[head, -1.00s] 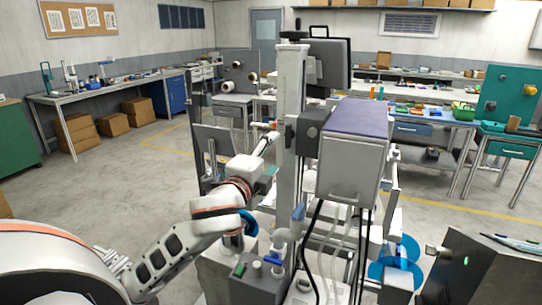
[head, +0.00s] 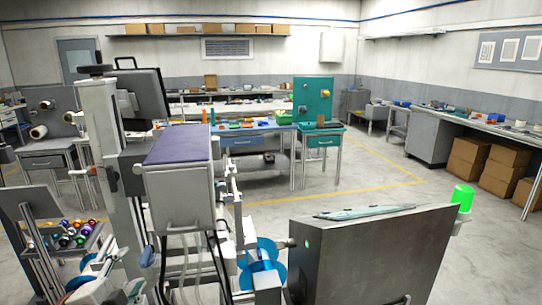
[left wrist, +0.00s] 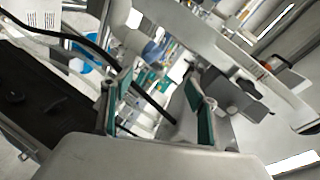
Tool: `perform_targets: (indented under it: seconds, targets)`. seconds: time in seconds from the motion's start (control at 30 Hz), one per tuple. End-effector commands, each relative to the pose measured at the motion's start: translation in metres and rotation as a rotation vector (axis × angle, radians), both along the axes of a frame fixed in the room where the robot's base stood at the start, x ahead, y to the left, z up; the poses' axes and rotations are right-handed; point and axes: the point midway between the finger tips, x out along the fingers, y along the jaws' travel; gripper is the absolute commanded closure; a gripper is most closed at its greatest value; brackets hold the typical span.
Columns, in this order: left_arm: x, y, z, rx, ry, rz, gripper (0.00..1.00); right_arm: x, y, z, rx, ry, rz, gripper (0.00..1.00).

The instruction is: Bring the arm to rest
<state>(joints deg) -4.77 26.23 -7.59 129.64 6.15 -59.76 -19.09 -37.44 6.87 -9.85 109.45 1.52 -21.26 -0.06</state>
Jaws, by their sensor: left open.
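My left gripper (left wrist: 158,92) is open in the left wrist view. Its two green-padded fingers stand apart, with nothing held between them. Machine parts and a dark cable show behind and between the fingers. In the head view, white parts at the lower left edge may belong to my left arm, but its fingers cannot be made out there. My right gripper is in neither current view.
A tall machine with a grey box (head: 180,188) and blue discs (head: 262,252) stands close in front.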

Motion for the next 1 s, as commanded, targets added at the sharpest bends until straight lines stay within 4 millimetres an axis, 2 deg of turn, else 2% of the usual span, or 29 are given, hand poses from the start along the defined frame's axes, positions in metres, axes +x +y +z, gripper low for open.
perform_targets:
  seconds: [0.03,0.2,0.27,0.4,0.6,0.7,0.8,1.0]
  targets:
    - [-0.008,-0.008,-0.031,-0.06,0.039,-0.003,0.41,0.0,0.0,0.0,0.0,0.0,0.0,0.24]
    - [-0.041,-0.035,-0.119,-0.274,0.136,0.002,0.41,0.0,0.0,0.0,0.0,0.0,0.0,0.24]
    - [-0.056,-0.045,-0.148,-0.348,0.17,0.012,0.41,0.0,0.0,0.0,0.0,0.0,0.0,0.24]
    - [-0.099,-0.068,-0.212,-0.521,0.246,0.047,0.41,0.0,0.0,0.0,0.0,0.001,0.0,0.24]
    - [-0.169,-0.101,-0.286,-0.753,0.339,0.125,0.41,0.0,0.0,0.0,-0.001,0.001,0.0,0.24]
    - [-0.199,-0.114,-0.309,-0.839,0.37,0.163,0.41,0.0,0.0,0.0,0.0,0.001,0.0,0.24]
    - [-0.22,-0.122,-0.324,-0.897,0.39,0.192,0.41,0.0,0.0,0.0,-0.001,0.002,0.0,0.24]
    - [-0.233,-0.128,-0.332,-0.937,0.4,0.21,0.41,-0.001,0.0,-0.001,-0.001,0.002,0.0,0.24]
